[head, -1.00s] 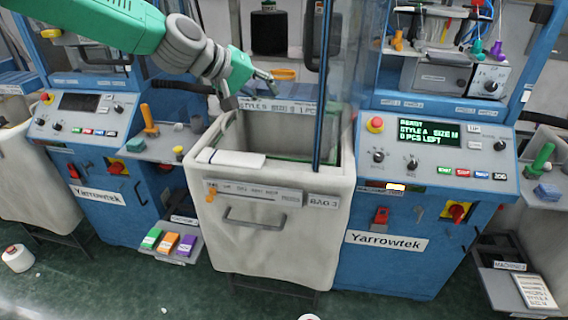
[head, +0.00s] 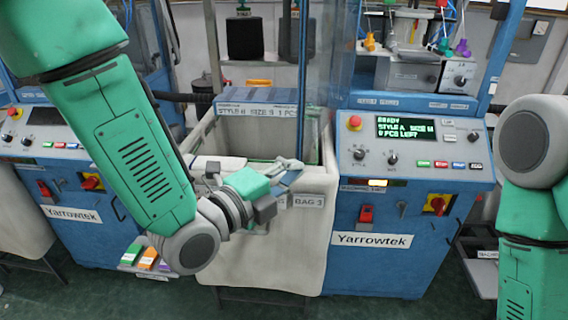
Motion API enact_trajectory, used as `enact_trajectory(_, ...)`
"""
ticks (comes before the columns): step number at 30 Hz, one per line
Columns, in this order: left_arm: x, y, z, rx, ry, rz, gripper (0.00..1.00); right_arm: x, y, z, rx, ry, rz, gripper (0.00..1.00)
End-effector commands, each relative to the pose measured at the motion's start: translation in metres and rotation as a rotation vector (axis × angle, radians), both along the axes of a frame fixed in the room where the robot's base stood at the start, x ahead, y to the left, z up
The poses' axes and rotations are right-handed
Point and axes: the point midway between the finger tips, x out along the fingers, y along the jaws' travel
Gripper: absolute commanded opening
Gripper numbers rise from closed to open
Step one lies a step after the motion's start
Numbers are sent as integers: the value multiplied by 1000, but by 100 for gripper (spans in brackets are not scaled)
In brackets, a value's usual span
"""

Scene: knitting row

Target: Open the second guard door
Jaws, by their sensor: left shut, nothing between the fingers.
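A clear guard door (head: 335,55) with a blue edge post hangs at the upper middle of the head view. It stands out at an angle from the left side of the right-hand Yarrowtek machine (head: 385,235), above the bin marked BAG 3. The knitting area to its right is exposed. My left gripper (head: 288,182) is shut and empty, in front of the bin's front label, below and left of the door and apart from it. My right arm shows at the right edge, but its gripper is out of view.
The pale bin (head: 265,260) stands between the two machines. The right machine's control panel (head: 415,150) has a lit READY display and a red button. Another Yarrowtek machine (head: 85,235) stands at the left. Coloured tags (head: 147,258) sit low between them.

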Motion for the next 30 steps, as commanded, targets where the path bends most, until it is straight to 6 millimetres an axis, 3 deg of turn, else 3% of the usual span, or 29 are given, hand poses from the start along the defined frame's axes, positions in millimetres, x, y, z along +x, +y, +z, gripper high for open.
enact_trajectory(11,62,-49,2,-3,1,3,0,0,0,21,0,0,0,40)
enact_trajectory(19,74,-14,2,-4,1,5,0,0,0,31,0,0,0,40)
enact_trajectory(30,76,-12,1,-1,2,2,0,0,0,32,0,0,0,40)
